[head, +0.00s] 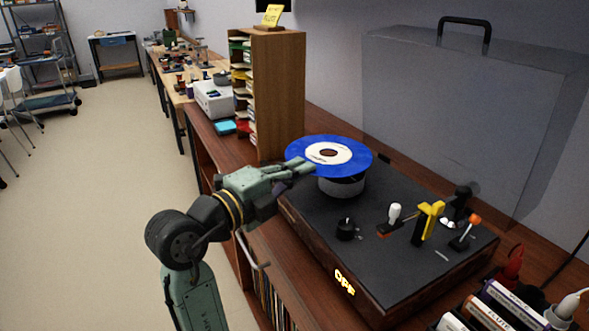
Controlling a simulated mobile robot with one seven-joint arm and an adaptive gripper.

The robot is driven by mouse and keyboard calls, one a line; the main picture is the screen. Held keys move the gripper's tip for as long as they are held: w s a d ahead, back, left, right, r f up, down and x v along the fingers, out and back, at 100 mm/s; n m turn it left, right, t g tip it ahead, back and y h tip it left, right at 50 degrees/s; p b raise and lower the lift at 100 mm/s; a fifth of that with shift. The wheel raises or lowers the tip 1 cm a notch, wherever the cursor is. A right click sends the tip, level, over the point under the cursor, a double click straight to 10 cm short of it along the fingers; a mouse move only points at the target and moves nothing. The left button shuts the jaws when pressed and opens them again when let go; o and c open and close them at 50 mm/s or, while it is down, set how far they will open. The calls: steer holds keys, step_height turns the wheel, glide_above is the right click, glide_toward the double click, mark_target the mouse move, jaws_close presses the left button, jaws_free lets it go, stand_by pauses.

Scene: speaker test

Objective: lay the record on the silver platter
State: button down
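The record (363,155) is a blue disc with a cream label and a dark centre hole, roughly level over the turntable deck. My gripper (305,167) reaches in from the left and appears closed on the record's near-left edge. The silver platter (343,187) is a small grey drum on the black deck, directly below the record. The record hides the platter's top, so I cannot tell whether they touch or whether the hole is centred over it.
The deck (390,276) carries a black knob (346,229), a white-topped lever (394,213), a yellow piece (428,222) and an orange-tipped lever (467,233) right of the platter. A see-through grey case (460,110) stands behind. A wooden sorter (277,95) stands at the back left.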

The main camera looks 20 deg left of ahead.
steer(key=shift+w+d+f+p, duration=0.25)
steer(key=shift+w+d, duration=0.35)
steer(key=shift+w, duration=0.15)
steer(key=shift+w+d+f+p, duration=0.25)
steer(key=shift+w+d, duration=0.3)
steer(key=shift+w, duration=0.2)
steer(key=shift+f+b, duration=0.6)
steer(key=shift+f, duration=0.75)
steer(key=shift+f+b, duration=0.25)
steer(key=shift+b, duration=0.35)
steer(key=c, duration=1.7)
jaws_free()
steer(key=shift+c, duration=0.5)
steer(key=shift+c, duration=0.8)
